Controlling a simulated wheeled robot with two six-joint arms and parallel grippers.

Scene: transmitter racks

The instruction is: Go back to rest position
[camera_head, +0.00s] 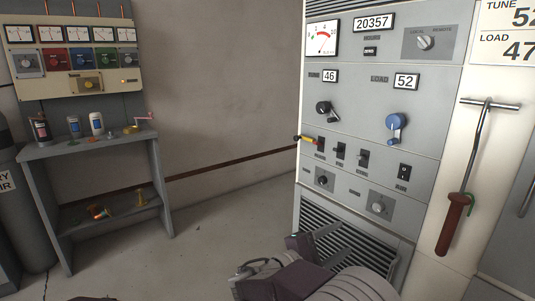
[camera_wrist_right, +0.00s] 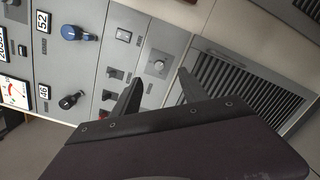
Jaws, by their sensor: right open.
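My right gripper (camera_head: 318,240) is low in the head view, in front of the vent grille at the bottom of the grey transmitter rack (camera_head: 385,165). Its two fingers are apart with nothing between them. In the right wrist view the open fingers (camera_wrist_right: 160,95) point toward the rack's lower panel and vent grille (camera_wrist_right: 248,85), and I see no contact. A dark piece at the bottom left edge of the head view may be part of my left arm; the left gripper itself does not show.
The rack carries a blue knob (camera_head: 396,122), a black knob (camera_head: 323,107) and several switches. A brown-handled hook (camera_head: 454,220) hangs on its right side. A grey bench (camera_head: 100,142) with bottles stands at the left under a meter panel (camera_head: 75,58). Floor between is clear.

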